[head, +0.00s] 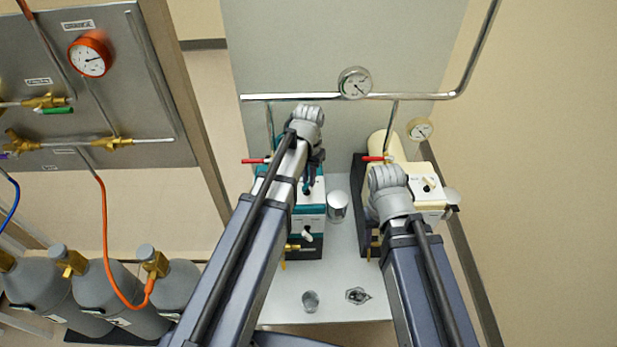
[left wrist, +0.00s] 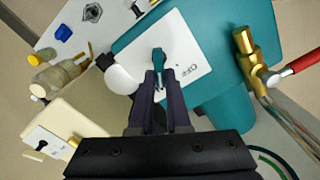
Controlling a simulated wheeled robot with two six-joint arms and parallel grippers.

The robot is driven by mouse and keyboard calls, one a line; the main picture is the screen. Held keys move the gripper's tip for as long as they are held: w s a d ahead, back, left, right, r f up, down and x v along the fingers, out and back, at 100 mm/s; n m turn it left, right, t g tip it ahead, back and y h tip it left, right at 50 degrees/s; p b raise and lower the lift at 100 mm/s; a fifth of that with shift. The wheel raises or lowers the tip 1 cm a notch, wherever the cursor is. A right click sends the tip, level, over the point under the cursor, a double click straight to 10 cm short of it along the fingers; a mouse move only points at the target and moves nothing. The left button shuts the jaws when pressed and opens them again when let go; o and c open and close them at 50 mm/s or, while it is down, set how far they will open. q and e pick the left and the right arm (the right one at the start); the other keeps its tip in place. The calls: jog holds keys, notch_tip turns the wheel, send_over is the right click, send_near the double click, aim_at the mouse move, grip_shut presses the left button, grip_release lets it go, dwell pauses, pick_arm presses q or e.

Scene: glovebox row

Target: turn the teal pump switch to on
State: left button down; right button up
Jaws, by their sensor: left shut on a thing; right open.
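The teal pump (head: 313,211) stands on the narrow bench, partly hidden behind my left arm. In the left wrist view its teal body (left wrist: 215,40) carries a white plate (left wrist: 195,50) with a teal switch knob (left wrist: 158,57). My left gripper (left wrist: 158,84) is shut on this knob. A small label shows right of the knob, but I cannot tell which setting the knob is at. In the head view my left gripper (head: 308,186) is at the pump's top. My right gripper (head: 388,182) is open over the cream pump (head: 430,188), its fingers mostly hidden.
A metal cup (head: 338,205) stands between the pumps. A small glass (head: 310,300) and a crumpled foil piece (head: 357,295) lie near the bench's front. Red-handled valves (head: 256,161) and pipes run behind. Gas cylinders (head: 95,290) stand at lower left.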

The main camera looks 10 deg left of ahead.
pick_arm(q)
jog(key=c, duration=0.9)
grip_release()
jog(key=shift+r, duration=0.15)
notch_tip(320, 180, up, 8)
jog(key=p, duration=0.8)
jog(key=shift+f, duration=0.2)
